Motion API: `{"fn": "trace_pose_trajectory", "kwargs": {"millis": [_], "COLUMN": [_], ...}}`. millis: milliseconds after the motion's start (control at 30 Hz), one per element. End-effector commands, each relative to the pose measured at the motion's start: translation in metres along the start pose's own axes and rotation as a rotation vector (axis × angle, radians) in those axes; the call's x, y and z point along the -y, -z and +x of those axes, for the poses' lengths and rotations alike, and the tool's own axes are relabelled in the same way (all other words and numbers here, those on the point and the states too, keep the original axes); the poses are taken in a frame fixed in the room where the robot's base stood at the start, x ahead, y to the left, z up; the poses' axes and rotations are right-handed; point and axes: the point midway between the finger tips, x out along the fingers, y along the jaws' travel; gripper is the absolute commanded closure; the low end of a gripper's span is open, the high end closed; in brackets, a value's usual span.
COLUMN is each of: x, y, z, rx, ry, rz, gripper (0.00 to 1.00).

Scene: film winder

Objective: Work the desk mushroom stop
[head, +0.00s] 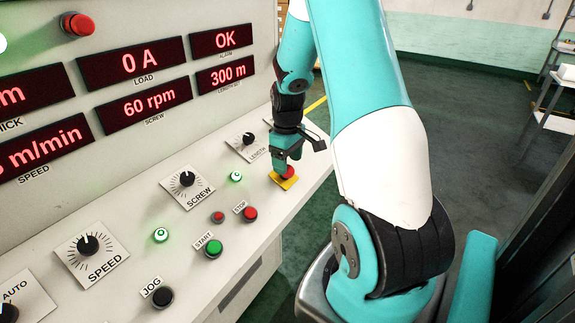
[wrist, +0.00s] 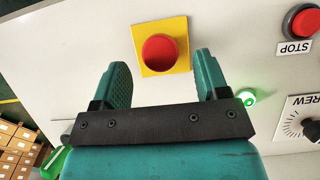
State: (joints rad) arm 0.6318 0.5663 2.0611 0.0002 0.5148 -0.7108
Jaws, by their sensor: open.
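The mushroom stop is a red round button on a yellow square plate on the desk panel. In the wrist view the red button (wrist: 159,53) sits centred on its yellow plate (wrist: 180,30), just beyond the gap between my fingertips. In the head view the mushroom stop (head: 289,172) is at the far right end of the desk, partly hidden by my gripper. My gripper (head: 284,168) points down right over it; the same gripper (wrist: 162,68) shows two teal fingers apart with nothing between them. I cannot tell whether a finger touches the button.
The red STOP button (head: 249,214), green START button (head: 214,247), black JOG button (head: 161,297) and SCREW knob (head: 187,179) share the sloping desk. A lit green lamp (wrist: 246,97) is close to one finger. Red displays (head: 132,62) stand behind. Cardboard boxes (wrist: 15,150) show beyond the desk edge.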

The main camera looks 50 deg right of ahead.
Motion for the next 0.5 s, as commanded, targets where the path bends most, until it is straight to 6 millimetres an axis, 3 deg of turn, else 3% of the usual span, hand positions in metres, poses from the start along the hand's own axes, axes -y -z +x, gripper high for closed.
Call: {"fn": "trace_pose_trajectory", "kwargs": {"millis": [200,500], "x": [0.0,0.0], "y": [0.0,0.0], "z": [0.024,0.028], "rx": [0.001,-0.001], "ry": [0.001,0.0], "rz": [0.0,0.0], "gripper": [0.32,0.32]}}
